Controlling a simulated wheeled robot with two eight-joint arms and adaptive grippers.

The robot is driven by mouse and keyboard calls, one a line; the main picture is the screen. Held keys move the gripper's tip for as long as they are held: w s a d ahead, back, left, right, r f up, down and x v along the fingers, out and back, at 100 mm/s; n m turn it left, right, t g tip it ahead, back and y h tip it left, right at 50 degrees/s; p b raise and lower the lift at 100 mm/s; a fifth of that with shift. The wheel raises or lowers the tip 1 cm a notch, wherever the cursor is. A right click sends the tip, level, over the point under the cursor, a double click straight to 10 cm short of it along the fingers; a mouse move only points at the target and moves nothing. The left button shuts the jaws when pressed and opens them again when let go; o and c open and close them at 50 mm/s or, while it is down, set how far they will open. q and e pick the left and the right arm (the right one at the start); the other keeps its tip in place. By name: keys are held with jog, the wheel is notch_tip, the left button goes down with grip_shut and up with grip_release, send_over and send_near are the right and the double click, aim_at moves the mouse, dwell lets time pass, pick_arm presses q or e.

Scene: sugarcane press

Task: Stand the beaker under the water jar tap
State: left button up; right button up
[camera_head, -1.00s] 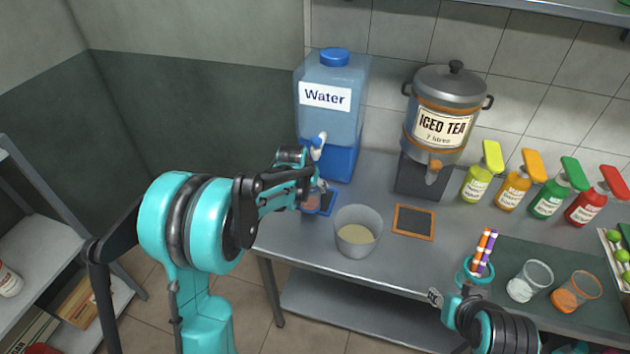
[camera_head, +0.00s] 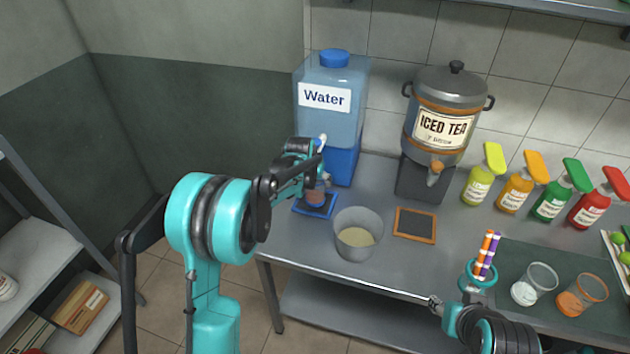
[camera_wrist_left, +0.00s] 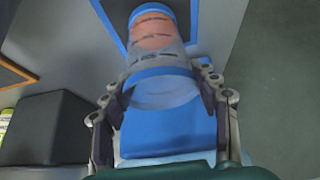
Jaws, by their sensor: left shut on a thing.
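The water jar (camera_head: 330,100) is a clear blue jar labelled "Water" on a blue base, with its tap (camera_head: 321,143) at the front. My left gripper (camera_head: 320,178) is just below the tap. The beaker (camera_wrist_left: 155,45) is clear with a blue rim and printed marks, and sits between my left fingers (camera_wrist_left: 162,98) in the left wrist view. In the head view the beaker (camera_head: 316,196) is partly hidden by the gripper, over a blue-edged mat (camera_head: 312,211). I cannot tell whether it touches the mat. My right gripper (camera_head: 436,303) is at the table's front edge; its jaws are unclear.
A small orange-framed board (camera_head: 415,225) and the iced tea dispenser (camera_head: 440,115) are further right. Bottles, two glasses and a straw holder (camera_head: 478,273) fill the right side.

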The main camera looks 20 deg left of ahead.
pick_arm(q)
jog(key=shift+f, duration=0.15)
jog(key=o, duration=1.7)
jog(key=p+v, duration=0.4)
jog(key=v, duration=0.7)
jog(key=s+d+r, duration=0.1)
jog(key=s+r, duration=0.2)
jog(key=s, duration=0.6)
jog(key=s+d+r, duration=0.1)
jog(key=s+r, duration=0.3)
jog(key=s, duration=0.4)
jog(key=shift+t, duration=0.6)
jog(key=s+f, duration=0.1)
jog(key=s, duration=0.3)
jog(key=s+f, duration=0.1)
jog(key=s, duration=0.4)
jog(key=s+d+f, duration=0.1)
jog(key=s+f, duration=0.1)
jog(key=s, duration=0.3)
jog(key=shift+s+d, duration=0.1)
jog(key=shift+s, duration=0.15)
